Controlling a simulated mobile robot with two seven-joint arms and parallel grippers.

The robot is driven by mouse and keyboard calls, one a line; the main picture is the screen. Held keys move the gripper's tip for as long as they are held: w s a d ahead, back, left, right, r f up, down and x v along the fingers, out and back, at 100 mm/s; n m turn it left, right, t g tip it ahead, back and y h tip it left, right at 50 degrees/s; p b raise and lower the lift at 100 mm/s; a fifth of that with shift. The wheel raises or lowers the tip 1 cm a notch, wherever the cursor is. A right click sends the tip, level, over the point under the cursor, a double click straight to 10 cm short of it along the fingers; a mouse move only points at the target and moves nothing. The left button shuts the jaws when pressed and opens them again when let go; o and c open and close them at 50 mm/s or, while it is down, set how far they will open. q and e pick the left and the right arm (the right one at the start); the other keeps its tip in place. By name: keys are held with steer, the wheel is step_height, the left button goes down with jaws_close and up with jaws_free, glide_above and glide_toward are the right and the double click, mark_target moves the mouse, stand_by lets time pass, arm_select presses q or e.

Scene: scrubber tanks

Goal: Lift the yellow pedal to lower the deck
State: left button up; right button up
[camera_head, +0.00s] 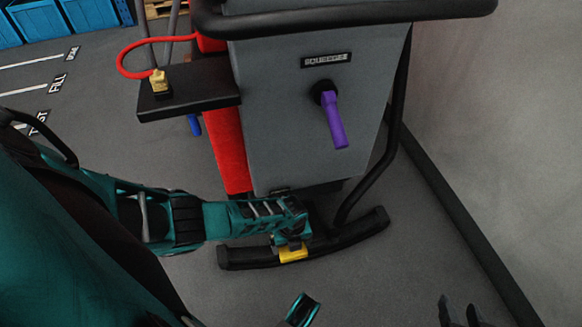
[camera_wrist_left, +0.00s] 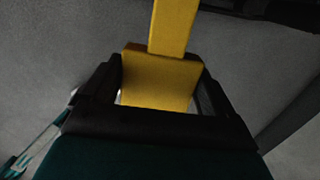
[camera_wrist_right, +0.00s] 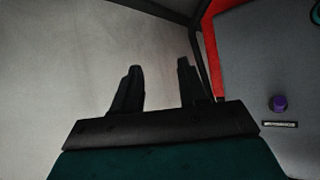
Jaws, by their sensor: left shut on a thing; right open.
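The yellow pedal (camera_head: 293,252) sits low at the back of the grey scrubber tank (camera_head: 290,120), at the black curved squeegee bar (camera_head: 350,236). My left gripper (camera_head: 291,240) reaches down to it from the left. In the left wrist view the yellow pedal (camera_wrist_left: 160,78) lies between the two black fingers, and the left gripper (camera_wrist_left: 160,92) is shut on it. My right gripper (camera_head: 460,312) is at the bottom right of the head view, with only its finger tips showing. In the right wrist view the right gripper (camera_wrist_right: 155,80) is open and empty.
A purple lever (camera_head: 335,120) hangs under a "SQUEEGEE" label (camera_head: 326,60). A black shelf (camera_head: 190,88) with a yellow plug (camera_head: 159,82) and red cable (camera_head: 125,62) juts out left. A wall (camera_head: 490,110) with a dark base strip bounds the right. Floor in front is clear.

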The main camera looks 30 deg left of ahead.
arm_select(q)
steer(key=shift+w+a+r+p, duration=0.1)
steer(key=shift+r+p, duration=0.2)
steer(key=shift+r, duration=0.45)
steer(key=shift+w+a+r+p, duration=0.2)
steer(key=shift+r+p, duration=0.1)
steer(key=shift+r, duration=0.4)
steer(key=shift+w+a, duration=0.1)
steer(key=shift+a, duration=0.05)
steer(key=o, duration=1.3)
steer(key=shift+c, duration=0.2)
step_height(320, 180, up, 13)
steer(key=p, duration=0.7)
steer(key=shift+s+d, duration=0.2)
